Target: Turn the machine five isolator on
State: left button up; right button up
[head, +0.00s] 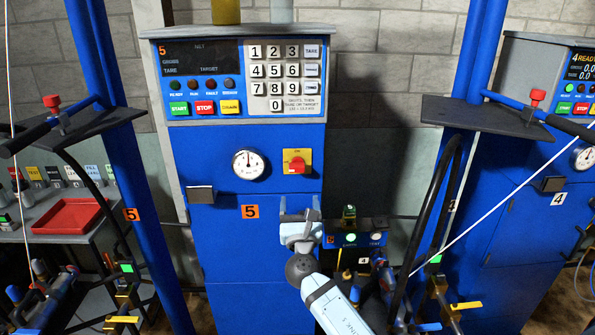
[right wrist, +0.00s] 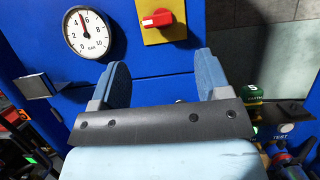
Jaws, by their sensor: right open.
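The machine five isolator is a red rotary knob (head: 297,166) on a yellow plate (head: 290,156), on the blue front of machine five, right of the round gauge. In the right wrist view the red knob (right wrist: 158,18) is at the top, its handle lying roughly sideways with a small white mark at its left end. My right gripper (head: 300,205) is open and empty, below the isolator and apart from it. In the right wrist view its two blue-grey fingers (right wrist: 160,62) are spread beneath the yellow plate. My left gripper is not in view.
The pressure gauge (head: 248,164) is left of the isolator, and a keypad panel (head: 280,75) is above. A grey bracket (head: 201,195) juts out at left. A small box with a green top (head: 349,214) is right of my gripper. Blue posts and black hoses flank the machine.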

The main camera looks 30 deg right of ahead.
aim_at(297, 172)
jog(key=p+x, duration=0.1)
jog(key=x, duration=1)
jog(key=shift+w+f+p, duration=0.1)
jog(key=shift+w+p, duration=0.1)
jog(key=shift+p, duration=0.15)
jog(key=c, duration=0.9)
